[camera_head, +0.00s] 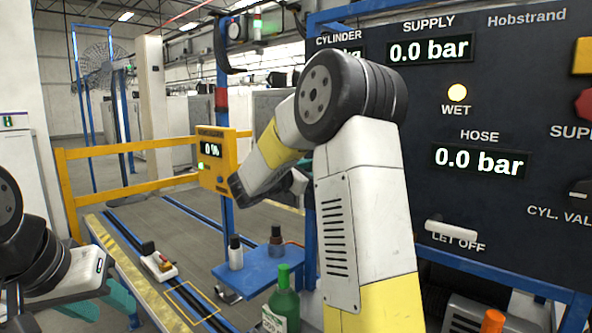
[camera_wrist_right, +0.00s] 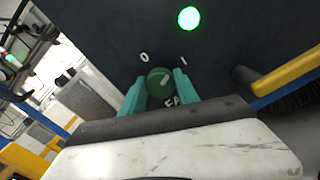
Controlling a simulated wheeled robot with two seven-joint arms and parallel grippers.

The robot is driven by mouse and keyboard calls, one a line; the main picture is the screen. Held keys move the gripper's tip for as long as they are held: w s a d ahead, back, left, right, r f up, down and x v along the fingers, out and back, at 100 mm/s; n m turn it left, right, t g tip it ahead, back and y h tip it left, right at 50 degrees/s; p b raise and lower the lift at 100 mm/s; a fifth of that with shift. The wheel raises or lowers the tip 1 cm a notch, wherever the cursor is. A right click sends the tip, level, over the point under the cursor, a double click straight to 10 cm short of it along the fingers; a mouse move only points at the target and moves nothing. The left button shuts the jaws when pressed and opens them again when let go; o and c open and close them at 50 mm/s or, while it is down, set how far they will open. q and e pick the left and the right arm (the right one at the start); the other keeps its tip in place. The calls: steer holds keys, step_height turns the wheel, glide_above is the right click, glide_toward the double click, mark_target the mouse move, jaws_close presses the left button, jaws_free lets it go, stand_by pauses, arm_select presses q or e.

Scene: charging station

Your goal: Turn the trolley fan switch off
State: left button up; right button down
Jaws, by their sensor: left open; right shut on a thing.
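In the right wrist view, a round green knob (camera_wrist_right: 159,82) sits on a dark panel (camera_wrist_right: 225,45), with a "0" to its upper left and an "I" to its upper right. A pale mark on the knob slants toward the "I". A green lamp (camera_wrist_right: 189,18) above it is lit. The teal fingers of my right gripper (camera_wrist_right: 158,92) are shut on the knob, one on each side. The lettering below the knob is partly hidden. My left gripper (camera_head: 104,302) is open and empty at the lower left.
A yellow box reading "0 %" (camera_head: 211,150) stands by yellow rails (camera_head: 125,150). A blue shelf (camera_head: 262,268) holds small bottles, with a green bottle (camera_head: 281,305) in front. A large gauge panel (camera_head: 500,110) fills the right. A caged fan (camera_head: 103,67) stands far back.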

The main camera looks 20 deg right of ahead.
steer(key=n, duration=1.3)
steer(key=shift+w+a, duration=0.1)
steer(key=shift+a, duration=0.05)
steer(key=shift+n, duration=0.5)
steer(key=c, duration=0.9)
jaws_free()
steer(key=v, duration=0.7)
steer(key=shift+s+a, duration=0.25)
steer(key=shift+a, duration=0.05)
